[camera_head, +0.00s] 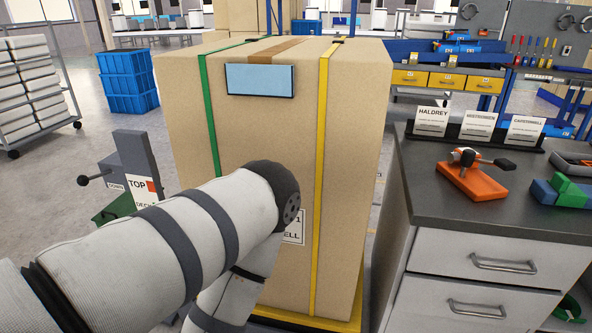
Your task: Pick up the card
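Three white printed cards stand upright in a row in a black holder (502,137) on the dark countertop at the right. The left card (433,120) reads HALDREY. The middle card (479,125) and the right card (524,129) carry names too small to read surely. A white label on the tall carton's front is partly hidden by my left arm. That arm comes in from the left and bends in front of the carton. Neither gripper shows.
The tall strapped carton (262,130) fills the middle. The grey drawer cabinet (487,250) bears an orange-based tool (472,181) and a green and blue block (562,192). A grey post with signs (135,158) stands left. Blue crates (128,80) stand behind on open floor.

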